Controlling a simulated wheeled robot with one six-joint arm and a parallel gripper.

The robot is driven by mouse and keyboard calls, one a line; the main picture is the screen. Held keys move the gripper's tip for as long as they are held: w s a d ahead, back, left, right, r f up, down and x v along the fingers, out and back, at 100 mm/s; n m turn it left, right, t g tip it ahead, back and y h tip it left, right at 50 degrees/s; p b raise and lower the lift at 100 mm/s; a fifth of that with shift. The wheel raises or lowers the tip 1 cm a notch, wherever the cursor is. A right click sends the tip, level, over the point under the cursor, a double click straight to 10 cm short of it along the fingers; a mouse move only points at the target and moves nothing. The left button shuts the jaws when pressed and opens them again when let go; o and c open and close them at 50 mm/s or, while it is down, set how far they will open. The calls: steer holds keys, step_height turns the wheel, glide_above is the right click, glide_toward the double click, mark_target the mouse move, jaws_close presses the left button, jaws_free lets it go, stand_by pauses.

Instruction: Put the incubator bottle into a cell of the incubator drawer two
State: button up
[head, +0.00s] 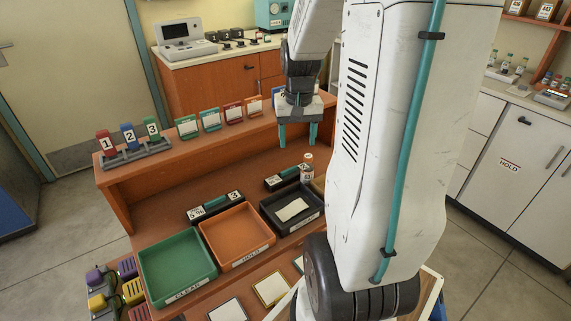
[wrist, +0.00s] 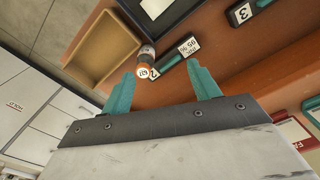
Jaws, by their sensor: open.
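A small bottle (head: 307,169) with a white and orange label stands on the brown bench shelf, beside a black block with a label. In the wrist view the bottle (wrist: 146,60) shows its round orange-and-white numbered end, ahead of the fingers. My gripper (head: 297,140) has two teal fingers pointing down, above and behind the bottle in the head view. The fingers are apart and empty, and they also show in the wrist view (wrist: 161,82). No incubator drawer marked two can be made out; my arm hides part of the bench.
A green tray (head: 178,268), an orange tray (head: 237,237) and a black tray (head: 291,210) with a white card stand along the bench front. An empty tan open box (wrist: 106,50) is near the bottle. Numbered colored blocks (head: 130,142) and several cards stand on the upper ledge.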

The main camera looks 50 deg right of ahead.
steer(key=m, duration=0.1)
glide_above(308, 156)
steer(key=s, duration=0.1)
step_height(308, 156, down, 4)
steer(key=shift+d, duration=0.15)
steer(key=f, duration=0.5)
steer(key=w+f, duration=0.1)
steer(key=f, duration=0.1)
steer(key=shift+f, duration=0.35)
steer(key=c, duration=1.2)
steer(key=shift+o, duration=0.2)
